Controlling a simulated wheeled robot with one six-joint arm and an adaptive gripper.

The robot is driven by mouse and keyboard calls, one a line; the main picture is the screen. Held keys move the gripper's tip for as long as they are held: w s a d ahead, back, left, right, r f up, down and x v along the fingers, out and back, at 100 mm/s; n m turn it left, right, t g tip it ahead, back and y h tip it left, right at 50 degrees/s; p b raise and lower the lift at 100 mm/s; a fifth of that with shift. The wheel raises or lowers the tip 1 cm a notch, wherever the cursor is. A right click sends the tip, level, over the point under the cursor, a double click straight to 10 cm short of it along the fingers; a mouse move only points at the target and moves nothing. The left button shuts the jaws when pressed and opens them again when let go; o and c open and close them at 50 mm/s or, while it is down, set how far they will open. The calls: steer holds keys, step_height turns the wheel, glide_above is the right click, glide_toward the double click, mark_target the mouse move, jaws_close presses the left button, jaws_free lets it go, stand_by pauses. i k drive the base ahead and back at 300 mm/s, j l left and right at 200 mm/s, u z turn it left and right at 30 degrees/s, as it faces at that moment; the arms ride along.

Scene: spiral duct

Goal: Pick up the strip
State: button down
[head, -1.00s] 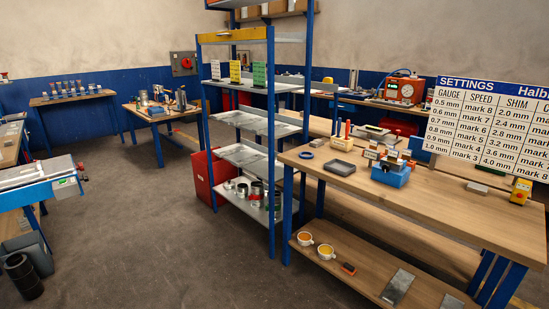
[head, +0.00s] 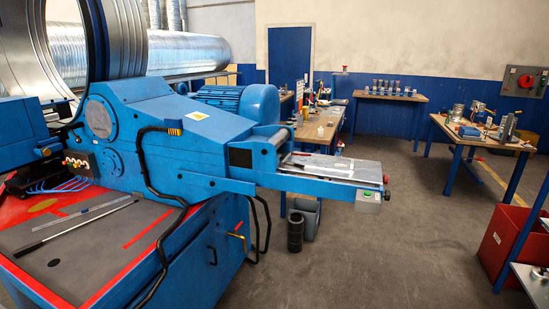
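I cannot tell for sure which thing is the strip. A flat grey metal piece (head: 318,170) lies on the outfeed-like arm (head: 310,184) of the blue machine, with small pale items on it. A long thin rod (head: 72,227) and a ruler-like flat bar (head: 90,212) lie on the grey top of the red-edged bench at the lower left. My gripper is not in view.
The blue machine (head: 190,145) with a large metal ring fills the left. Workbenches (head: 390,98) (head: 460,133) stand at the back. A red cabinet (head: 508,245) is at the right. The middle floor is open.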

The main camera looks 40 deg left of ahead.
mark_target(309, 161)
steer(key=i+l+u, duration=0.1)
steer(key=i+u, duration=0.3)
steer(key=i+l+u, duration=0.15)
steer(key=u, duration=0.3)
steer(key=i+l+u, duration=0.4)
steer(key=j, duration=1.05)
steer(key=k, duration=0.05)
